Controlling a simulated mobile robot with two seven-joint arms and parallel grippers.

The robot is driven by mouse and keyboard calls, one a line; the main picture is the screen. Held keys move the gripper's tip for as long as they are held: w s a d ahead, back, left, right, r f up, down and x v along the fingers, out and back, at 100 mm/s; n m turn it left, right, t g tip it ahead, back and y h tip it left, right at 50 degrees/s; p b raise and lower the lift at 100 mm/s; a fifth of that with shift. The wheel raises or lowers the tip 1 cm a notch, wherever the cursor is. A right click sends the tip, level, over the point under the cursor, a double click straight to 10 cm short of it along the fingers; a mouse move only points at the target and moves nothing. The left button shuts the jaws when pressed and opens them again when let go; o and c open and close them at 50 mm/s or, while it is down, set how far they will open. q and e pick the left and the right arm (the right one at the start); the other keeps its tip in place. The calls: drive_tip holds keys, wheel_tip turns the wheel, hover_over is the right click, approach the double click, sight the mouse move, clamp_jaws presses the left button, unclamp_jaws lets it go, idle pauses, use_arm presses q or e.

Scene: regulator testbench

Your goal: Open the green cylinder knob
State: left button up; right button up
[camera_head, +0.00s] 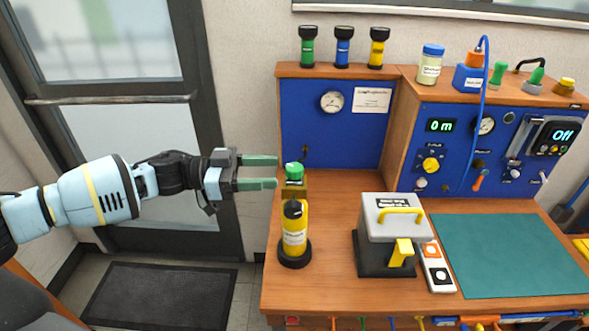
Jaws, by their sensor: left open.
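A small green knob (294,171) sits on top of a brass-coloured fitting (295,189) on the wooden bench. In front of it stands an upright yellow cylinder (294,232) with a black top, which hides the lower part of the fitting. My left gripper (277,172) comes in from the left, level with the green knob in the picture. Its two green-padded fingers are apart and empty, and their tips end just left of the knob. I cannot tell the gap in depth. My right gripper is not in view.
A grey box with yellow handles (390,220) stands right of the yellow cylinder. A green mat (510,254) covers the bench's right side. Green (308,46), blue (344,46) and yellow (378,47) torch-like items stand on the shelf. A blue panel with a gauge (331,101) is behind.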

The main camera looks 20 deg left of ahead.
sight(288, 167)
use_arm(q)
drive_tip(key=x, duration=0.5)
drive_tip(key=shift+r, duration=0.1)
drive_tip(key=shift+w+d, duration=0.25)
drive_tip(key=shift+d, duration=0.25)
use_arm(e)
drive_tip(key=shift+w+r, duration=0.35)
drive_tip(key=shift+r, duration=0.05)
use_arm(q)
drive_tip(key=c, duration=0.9)
drive_tip(key=shift+c, duration=0.2)
